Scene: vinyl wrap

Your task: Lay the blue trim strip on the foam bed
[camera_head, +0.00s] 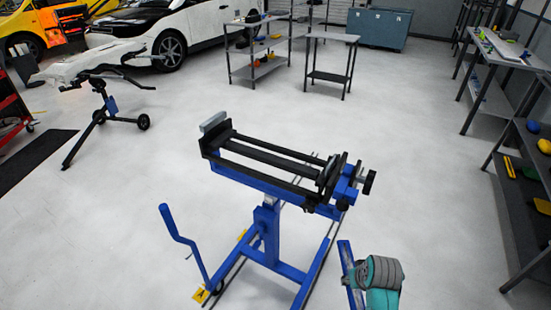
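A narrow blue strip (345,258) shows at the bottom, just left of my teal and grey arm end, and looks like the blue trim strip. It runs from near the stand's right leg down toward the picture's bottom edge. My gripper (357,275) is mostly hidden under the arm end, right beside the strip. I cannot tell whether its fingers are closed on the strip. A blue wheeled stand with a black-barred cradle (270,153) stands in the middle, up and left of my gripper. No surface is clearly foam; the cradle's dark bars are bare.
The stand's crank handle (180,237) sticks up at its left. Shelves (520,180) line the right side. A small table (328,42) and a shelf rack (255,72) stand behind. Another wheeled stand (105,107) is at left. The floor between is clear.

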